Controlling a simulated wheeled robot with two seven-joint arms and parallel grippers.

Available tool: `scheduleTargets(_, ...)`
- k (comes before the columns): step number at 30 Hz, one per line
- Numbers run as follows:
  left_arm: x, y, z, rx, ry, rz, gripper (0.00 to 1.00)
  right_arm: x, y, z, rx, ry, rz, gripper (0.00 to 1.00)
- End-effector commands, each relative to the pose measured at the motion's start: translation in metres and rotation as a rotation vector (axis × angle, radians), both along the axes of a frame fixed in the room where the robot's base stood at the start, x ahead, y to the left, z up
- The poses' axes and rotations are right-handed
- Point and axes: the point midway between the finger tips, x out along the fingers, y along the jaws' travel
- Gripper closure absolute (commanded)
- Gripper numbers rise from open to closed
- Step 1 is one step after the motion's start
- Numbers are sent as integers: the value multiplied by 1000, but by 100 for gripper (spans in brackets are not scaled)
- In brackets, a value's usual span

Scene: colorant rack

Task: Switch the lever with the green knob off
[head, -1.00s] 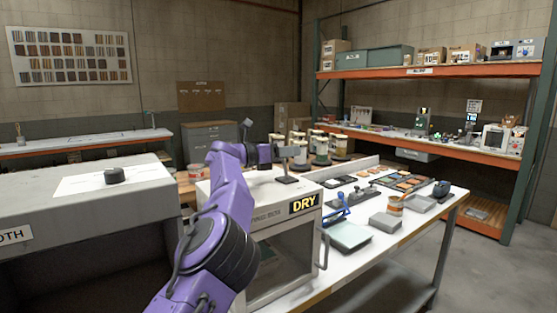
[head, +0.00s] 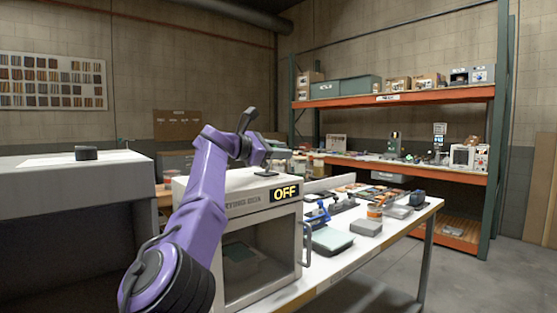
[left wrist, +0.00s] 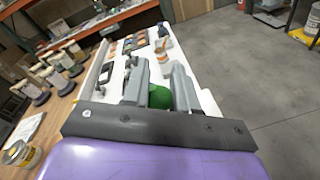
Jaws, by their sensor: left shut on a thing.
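The green knob (left wrist: 160,97) shows in the left wrist view between the two grey fingers of my left gripper (left wrist: 161,84), which is shut on it. In the head view my left gripper (head: 270,152) is above the top of the white drying box, and the knob is hidden there. The lever's dark base (head: 265,173) sits on the box top beneath the gripper. My right gripper is not in view.
A white workbench (head: 350,247) to the right of the box holds a blue tool (head: 318,215), a grey block (head: 366,228) and trays. A grey booth (head: 65,215) stands at left. Orange shelving (head: 400,97) is at the back right.

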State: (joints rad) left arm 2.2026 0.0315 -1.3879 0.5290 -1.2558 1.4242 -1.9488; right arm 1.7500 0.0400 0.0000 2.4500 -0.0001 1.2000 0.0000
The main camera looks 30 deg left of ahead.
Motion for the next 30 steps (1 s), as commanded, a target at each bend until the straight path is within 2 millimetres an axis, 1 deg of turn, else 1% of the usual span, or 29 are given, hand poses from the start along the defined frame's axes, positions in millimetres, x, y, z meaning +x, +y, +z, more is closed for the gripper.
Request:
scheduleTargets(1, -1, 2, -2, 19, -10, 8, 100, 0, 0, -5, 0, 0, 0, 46)
scheduleTargets(6, -1, 0, -1, 50, -23, 7, 100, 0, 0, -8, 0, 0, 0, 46)
scheduleTargets(20, -1, -2, -1, 60, -26, 4, 100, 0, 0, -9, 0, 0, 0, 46)
scheduleTargets(21, -1, -2, -2, 59, -25, 4, 62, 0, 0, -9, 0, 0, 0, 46)
scheduleTargets(22, -1, -2, -2, 59, -25, 4, 53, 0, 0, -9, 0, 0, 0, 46)
scheduleTargets(23, -1, -2, -2, 59, -25, 4, 49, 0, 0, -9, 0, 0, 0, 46)
scheduleTargets(30, 0, -5, -2, 58, -24, -1, 49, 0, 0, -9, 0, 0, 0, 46)
